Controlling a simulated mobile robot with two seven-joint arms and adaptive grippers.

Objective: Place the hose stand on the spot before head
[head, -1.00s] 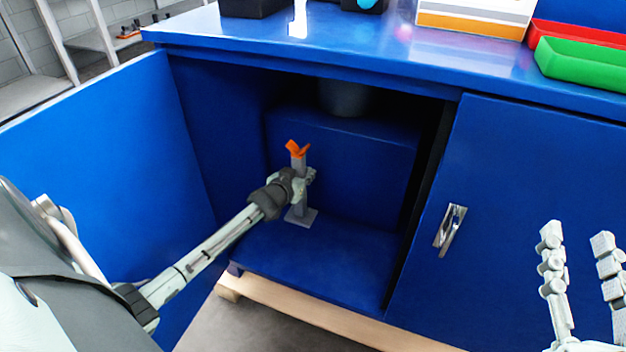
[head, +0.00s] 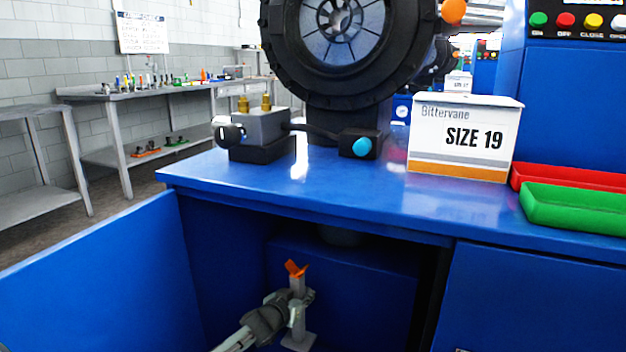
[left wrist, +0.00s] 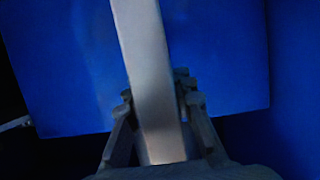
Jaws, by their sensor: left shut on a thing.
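The hose stand (head: 298,284) is a grey post with an orange V-shaped top and a flat grey foot. It stands upright inside the open blue cabinet, low in the head view. My left gripper (head: 300,301) is shut on its post. In the left wrist view the grey post (left wrist: 148,70) runs between the fingers of my left gripper (left wrist: 160,110). The crimper head (head: 340,25) is a large black ring with a finned round centre, above the blue bench top (head: 290,190). The bench top before it shows a clear, shiny patch. My right gripper is out of view.
A white SIZE 19 box (head: 462,138), a red tray (head: 570,178) and a green tray (head: 575,208) are at right. The open cabinet door (head: 95,275) is at left.

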